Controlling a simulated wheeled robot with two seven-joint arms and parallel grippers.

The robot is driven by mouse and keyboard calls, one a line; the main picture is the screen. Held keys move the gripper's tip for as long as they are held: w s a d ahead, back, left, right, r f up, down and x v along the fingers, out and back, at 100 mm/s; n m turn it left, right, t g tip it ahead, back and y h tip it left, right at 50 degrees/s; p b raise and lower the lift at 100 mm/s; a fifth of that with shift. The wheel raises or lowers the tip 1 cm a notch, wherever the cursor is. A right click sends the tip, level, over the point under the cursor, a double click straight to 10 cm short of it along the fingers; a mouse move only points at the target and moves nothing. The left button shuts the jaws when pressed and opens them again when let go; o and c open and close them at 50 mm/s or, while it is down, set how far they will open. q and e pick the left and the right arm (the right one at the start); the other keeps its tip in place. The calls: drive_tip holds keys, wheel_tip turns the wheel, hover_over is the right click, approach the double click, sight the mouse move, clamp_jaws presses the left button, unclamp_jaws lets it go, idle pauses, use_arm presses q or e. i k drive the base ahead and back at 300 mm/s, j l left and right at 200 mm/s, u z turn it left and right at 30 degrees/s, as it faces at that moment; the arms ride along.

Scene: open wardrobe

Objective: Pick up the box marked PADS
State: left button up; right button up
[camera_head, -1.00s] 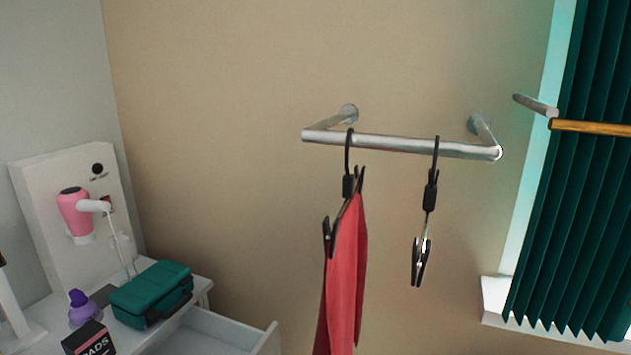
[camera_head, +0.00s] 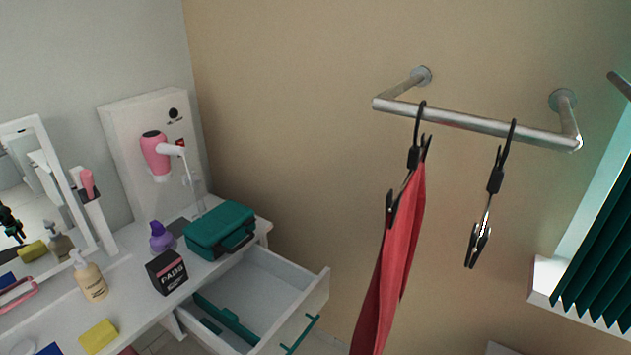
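The box marked PADS (camera_head: 167,272) is a small black box with pale lettering and a pink band. It stands on the white vanity top (camera_head: 128,309), in front of a purple bottle (camera_head: 162,237) and left of a teal case (camera_head: 220,230). Its front and top are visible, and nothing touches it that I can see. Neither of my grippers is directly in view. A dark shape at the left edge of the mirror may be a reflection of part of me, but I cannot tell.
An open drawer (camera_head: 316,299) juts out right of the box. A pump bottle (camera_head: 90,278) and yellow sponge (camera_head: 99,337) stand to its left and front. A mirror (camera_head: 62,150) and pink hair dryer (camera_head: 155,156) are behind. A red cloth (camera_head: 396,262) hangs from a rail (camera_head: 470,122).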

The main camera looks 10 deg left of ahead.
sight(168, 271)
drive_tip(key=u, duration=1.35)
drive_tip(key=i+j, duration=0.1)
drive_tip(key=j, duration=0.3)
drive_tip(key=i+j, duration=0.1)
drive_tip(key=j, duration=0.25)
drive_tip(key=i+j, duration=0.1)
drive_tip(key=j, duration=0.3)
drive_tip(key=i+j, duration=0.1)
drive_tip(key=j, duration=0.3)
